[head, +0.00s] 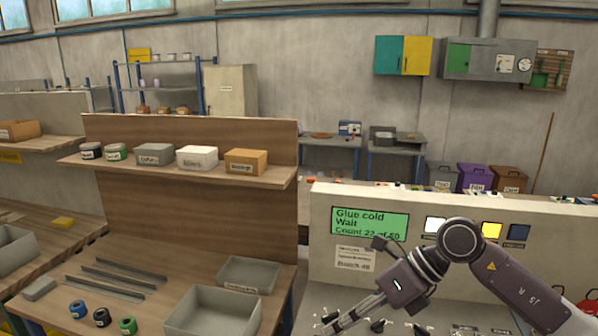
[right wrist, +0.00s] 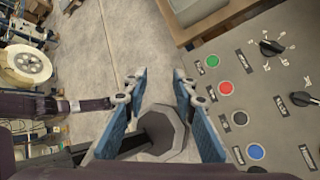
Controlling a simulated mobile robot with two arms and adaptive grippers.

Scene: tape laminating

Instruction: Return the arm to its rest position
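My right arm comes in from the right in the head view. Its gripper (head: 345,318) hangs low in front of the laminating machine's control panel (head: 320,296). In the right wrist view the two blue fingers of this gripper (right wrist: 157,85) are spread apart with nothing between them. Bare floor and a grey octagonal block show behind the fingers. The panel lies to the right of the fingers, with a green button (right wrist: 212,61), a red button (right wrist: 225,88), a blue button (right wrist: 256,152) and a black knob (right wrist: 271,47). My left gripper is not seen in the head view.
The machine's display (head: 368,223) reads "Glue cold Wait". To the left, a wooden workbench holds a grey bin (head: 213,312), metal strips and tape rolls. A shelf (head: 190,176) with several boxes stands above it. A large reel (right wrist: 27,62) shows at the wrist view's left.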

